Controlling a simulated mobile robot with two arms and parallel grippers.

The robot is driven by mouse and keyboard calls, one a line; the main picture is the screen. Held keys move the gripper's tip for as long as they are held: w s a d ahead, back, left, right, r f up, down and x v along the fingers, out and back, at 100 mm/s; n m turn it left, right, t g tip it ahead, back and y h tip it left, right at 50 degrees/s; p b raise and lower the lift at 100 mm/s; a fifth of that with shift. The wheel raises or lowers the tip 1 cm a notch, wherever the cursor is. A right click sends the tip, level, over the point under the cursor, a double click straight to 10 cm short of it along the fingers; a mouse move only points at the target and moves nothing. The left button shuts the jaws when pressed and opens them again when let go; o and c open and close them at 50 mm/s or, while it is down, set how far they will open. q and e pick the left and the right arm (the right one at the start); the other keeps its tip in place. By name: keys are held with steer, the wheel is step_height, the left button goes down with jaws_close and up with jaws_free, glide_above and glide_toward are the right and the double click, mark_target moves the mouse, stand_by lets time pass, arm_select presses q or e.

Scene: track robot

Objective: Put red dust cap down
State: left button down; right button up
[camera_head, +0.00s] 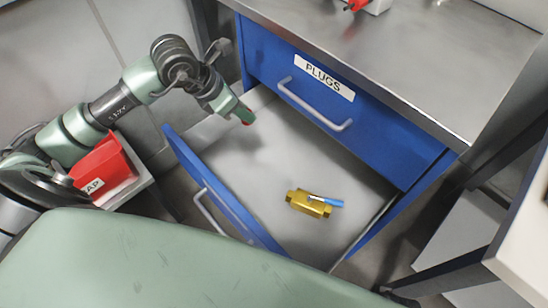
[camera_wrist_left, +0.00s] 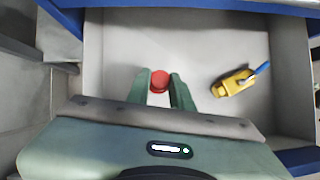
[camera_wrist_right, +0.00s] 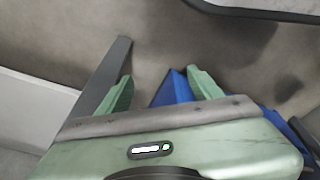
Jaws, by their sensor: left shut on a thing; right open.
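The red dust cap (camera_wrist_left: 160,80) sits between the fingertips of my left gripper (camera_wrist_left: 160,89), which is shut on it. In the head view my left gripper (camera_head: 243,114) is over the open lower drawer (camera_head: 280,135), near its left end. Only a sliver of the cap shows there; I cannot tell its exact height above the drawer floor. My right gripper (camera_wrist_right: 158,78) is open and empty in the right wrist view, above grey floor, with a blue edge beyond its fingers. It does not show clearly in the head view.
A yellow brass fitting with a blue handle (camera_head: 307,203) lies in the drawer's right part. A shut blue drawer labelled PLUGS (camera_head: 330,110) is above. A red bin with a partly hidden label (camera_head: 103,165) stands left. A metal worktop (camera_head: 400,55) overhangs the back.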

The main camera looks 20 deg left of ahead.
arm_select(q)
step_height(320, 180, down, 14)
steer(key=shift+f+b, duration=0.1)
steer(key=shift+b, duration=0.95)
step_height(320, 180, down, 4)
steer(key=shift+r+b, duration=0.15)
steer(key=shift+b, duration=0.2)
steer(key=shift+f, duration=0.3)
arm_select(e)
step_height(320, 180, up, 10)
steer(key=w, duration=0.1)
steer(key=shift+w+r+t, duration=0.15)
steer(key=shift+r+t, duration=0.1)
steer(key=shift+t, duration=0.05)
arm_select(q)
steer(key=c, duration=1.2)
jaws_free()
steer(key=shift+c, duration=0.2)
arm_select(e)
steer(key=shift+r, duration=0.15)
arm_select(q)
steer(key=shift+r, duration=0.1)
arm_select(e)
steer(key=shift+r, duration=0.1)
